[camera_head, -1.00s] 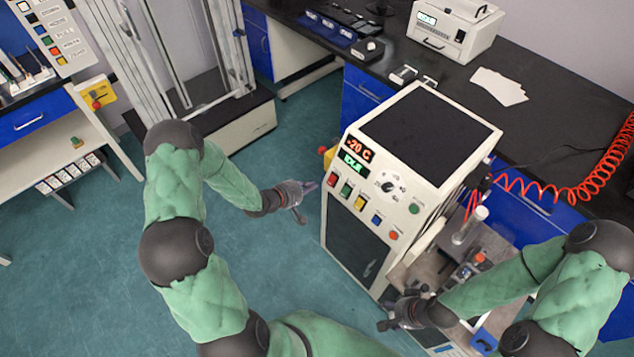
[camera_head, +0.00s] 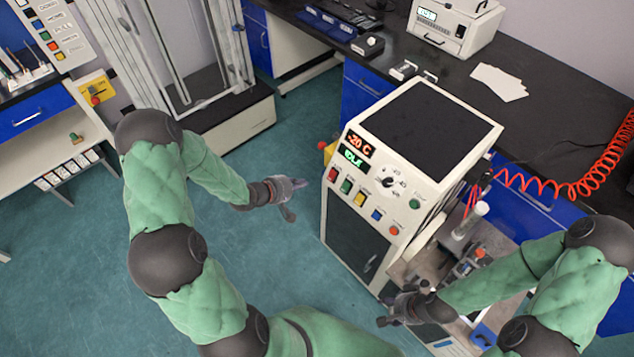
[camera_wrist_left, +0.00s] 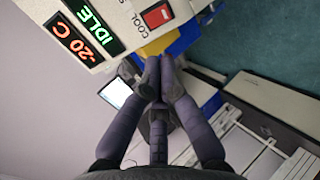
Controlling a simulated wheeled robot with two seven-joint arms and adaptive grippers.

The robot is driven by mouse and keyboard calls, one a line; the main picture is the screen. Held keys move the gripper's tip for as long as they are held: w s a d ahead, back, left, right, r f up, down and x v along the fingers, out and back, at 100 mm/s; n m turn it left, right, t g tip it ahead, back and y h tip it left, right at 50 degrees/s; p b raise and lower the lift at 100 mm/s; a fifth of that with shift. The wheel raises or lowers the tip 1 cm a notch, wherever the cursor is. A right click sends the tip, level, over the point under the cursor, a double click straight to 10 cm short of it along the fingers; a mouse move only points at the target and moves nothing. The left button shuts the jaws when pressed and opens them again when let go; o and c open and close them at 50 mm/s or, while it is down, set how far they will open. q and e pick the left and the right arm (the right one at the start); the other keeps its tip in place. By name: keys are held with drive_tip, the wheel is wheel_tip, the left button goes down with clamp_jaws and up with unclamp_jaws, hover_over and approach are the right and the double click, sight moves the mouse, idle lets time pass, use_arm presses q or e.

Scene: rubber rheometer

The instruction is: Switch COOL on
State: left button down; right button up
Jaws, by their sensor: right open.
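In the head view the red switch (camera_head: 332,174) is leftmost in the row on the white machine's sloped panel (camera_head: 368,182). The machine's displays read -20 C (camera_wrist_left: 77,40) and IDLE (camera_wrist_left: 96,22). My left gripper (camera_head: 298,192) is left of the panel, apart from it; in the left wrist view its fingertips (camera_wrist_left: 158,72) are together and empty, below the switch. My right gripper (camera_head: 384,316) is open, low in front of the machine.
Green, yellow, blue and orange buttons and a dial (camera_head: 389,183) share the panel. A yellow part (camera_head: 327,150) juts from the machine's left side. The machine stands against a black-topped bench (camera_head: 545,130) with a coiled red hose (camera_head: 585,185). The floor to the left is clear.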

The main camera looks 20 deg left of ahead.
sight(330, 177)
idle(0.4)
use_arm(q)
drive_tip(key=b+x, duration=0.4)
drive_tip(key=x, duration=0.8)
drive_tip(key=shift+w+d+f+b, duration=0.1)
drive_tip(key=shift+f+b, duration=0.3)
drive_tip(key=shift+w+d+f, duration=0.2)
drive_tip(key=shift+w+f, duration=0.1)
drive_tip(key=shift+w, duration=0.25)
